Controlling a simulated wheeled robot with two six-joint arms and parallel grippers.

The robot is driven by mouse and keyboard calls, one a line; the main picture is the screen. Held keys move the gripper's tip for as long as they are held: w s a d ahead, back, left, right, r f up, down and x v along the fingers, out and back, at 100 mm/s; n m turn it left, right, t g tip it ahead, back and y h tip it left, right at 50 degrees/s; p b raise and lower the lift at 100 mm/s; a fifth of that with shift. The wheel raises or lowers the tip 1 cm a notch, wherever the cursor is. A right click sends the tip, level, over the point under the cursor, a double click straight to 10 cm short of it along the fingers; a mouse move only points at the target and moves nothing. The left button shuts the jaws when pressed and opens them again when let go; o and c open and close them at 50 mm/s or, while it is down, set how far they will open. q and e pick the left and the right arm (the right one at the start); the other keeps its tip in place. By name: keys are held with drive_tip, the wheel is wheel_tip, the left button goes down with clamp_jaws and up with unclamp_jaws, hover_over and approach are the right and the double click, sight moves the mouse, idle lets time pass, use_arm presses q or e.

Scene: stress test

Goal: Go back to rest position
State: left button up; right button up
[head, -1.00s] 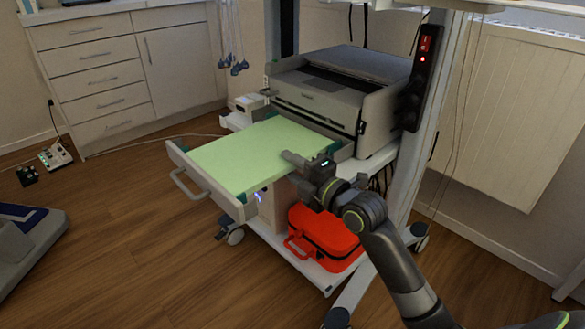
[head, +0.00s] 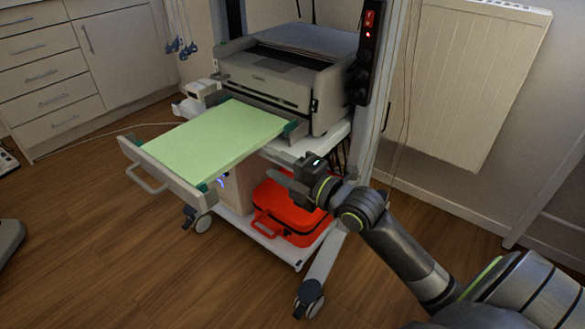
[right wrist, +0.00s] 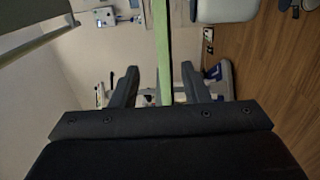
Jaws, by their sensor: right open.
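My right gripper (head: 281,176) is open and empty in the head view, pointing left, in front of the cart and just right of the open drawer. The drawer has a light green top (head: 215,138) and a grey front with a handle (head: 150,181). In the right wrist view my two dark fingers (right wrist: 160,82) stand apart. A narrow green strip (right wrist: 163,45) shows beyond and between them, and I cannot tell its distance. My left gripper is not in view.
A grey printer (head: 275,78) stands on the wheeled cart, with a red case (head: 287,212) on its lower shelf. A radiator (head: 465,80) is on the wall at right, and drawer cabinets (head: 50,75) stand at back left.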

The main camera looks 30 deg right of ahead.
drive_tip(key=shift+p+v, duration=0.35)
drive_tip(key=shift+v, duration=1.55)
